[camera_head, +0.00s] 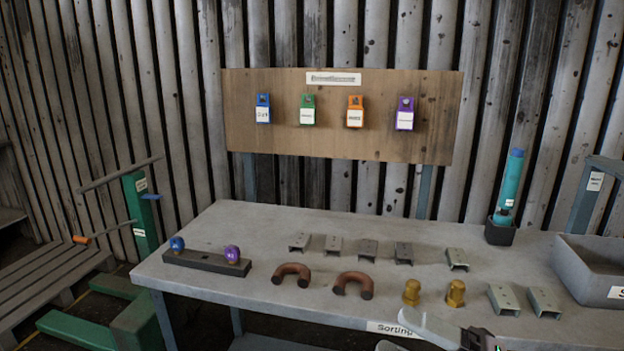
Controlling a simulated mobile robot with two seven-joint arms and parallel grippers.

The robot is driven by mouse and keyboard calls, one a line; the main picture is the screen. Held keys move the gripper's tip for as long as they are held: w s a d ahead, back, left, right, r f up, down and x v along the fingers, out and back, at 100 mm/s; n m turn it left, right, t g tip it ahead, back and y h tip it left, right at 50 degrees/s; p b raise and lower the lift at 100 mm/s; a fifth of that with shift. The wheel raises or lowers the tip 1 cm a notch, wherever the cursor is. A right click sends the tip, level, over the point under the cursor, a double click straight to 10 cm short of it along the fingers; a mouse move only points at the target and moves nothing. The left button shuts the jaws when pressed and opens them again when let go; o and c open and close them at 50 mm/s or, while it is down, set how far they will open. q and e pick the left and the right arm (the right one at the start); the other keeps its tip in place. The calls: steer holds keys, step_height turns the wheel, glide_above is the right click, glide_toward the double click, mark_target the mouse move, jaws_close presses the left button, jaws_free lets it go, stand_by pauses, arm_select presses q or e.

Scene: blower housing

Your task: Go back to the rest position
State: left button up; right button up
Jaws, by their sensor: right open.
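My right gripper (432,333) shows at the bottom edge, right of centre, in front of the table's front edge. Its pale fingers are apart and nothing shows between them; part of it is cut off by the frame. My left gripper is not in view. The grey sorting table (225,232) carries several parts. Two brown U-shaped pieces (292,271) lie near its middle. Two brass fittings (456,293) stand just behind the right gripper. Several grey metal channel brackets (367,249) lie behind and to the right.
A dark bar (205,263) with a blue knob (177,244) and a purple knob (232,254) lies at left. A teal cylinder (508,185) stands in a black holder at the back. A grey bin (600,265) sits at right. A wooden board (280,140) bears coloured tags.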

steer(key=d+f+m+t+h+p, duration=0.1)
steer(key=d+f+m+t+h, duration=0.2)
steer(key=f+m+t+h, duration=0.55)
steer(key=d+f+m+t+h, duration=0.1)
steer(key=d+f+m+h, duration=0.4)
steer(key=m, duration=0.8)
steer(key=s+f+m+g+h, duration=0.2)
steer(key=s+f+m+g, duration=0.1)
steer(key=s+f, duration=0.3)
steer(key=s+f+m+g+h, duration=0.2)
steer(key=s+f+m+g, duration=0.2)
steer(key=f, duration=0.7)
steer(key=shift+s+m+p, duration=0.35)
steer(key=shift+s, duration=0.75)
